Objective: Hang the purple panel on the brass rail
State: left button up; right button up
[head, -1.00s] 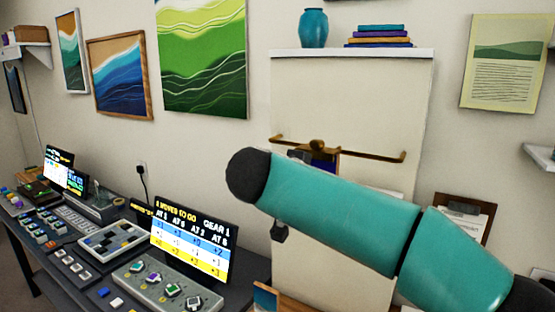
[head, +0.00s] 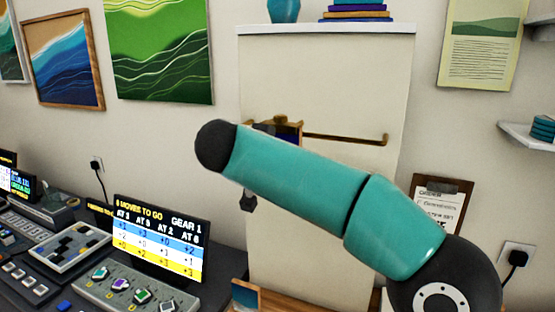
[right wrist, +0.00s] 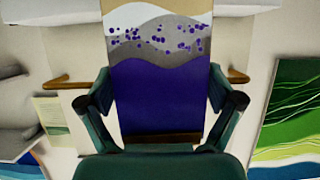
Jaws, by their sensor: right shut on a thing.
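The purple panel (right wrist: 158,95) has a plain purple area, grey and white waves and purple dots. In the right wrist view it stands between the fingers of my right gripper (right wrist: 161,82), which is shut on it. In the head view only a small purple and brown piece of the panel (head: 288,129) shows above my teal right arm, which hides the rest and most of the gripper. The brass rail (head: 345,138) runs across the cream board, partly covered by the panel. Rail ends also show either side in the wrist view (right wrist: 238,76). Contact cannot be told. My left gripper is out of view.
The cream board (head: 330,80) has a top ledge with a teal vase (head: 284,10) and books (head: 357,12). A dark desk with a control box (head: 135,295) and a screen (head: 160,238) stands at left. A clipboard (head: 440,205) hangs at right.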

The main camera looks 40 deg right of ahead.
jog(key=shift+w+d+f, duration=0.1)
jog(key=shift+w+d, duration=0.1)
jog(key=shift+d, duration=0.25)
jog(key=shift+w+d+p, duration=0.5)
jog(key=shift+d+p, duration=0.35)
jog(key=shift+w+d+p, duration=0.45)
jog(key=shift+d+p, duration=0.35)
jog(key=shift+d, duration=0.05)
jog(key=shift+a+f, duration=0.15)
jog(key=shift+f, duration=0.4)
jog(key=shift+f, duration=0.9)
dwell(1.1)
jog(key=o, duration=0.8)
jog(key=shift+o, duration=0.2)
jog(key=shift+s, duration=0.1)
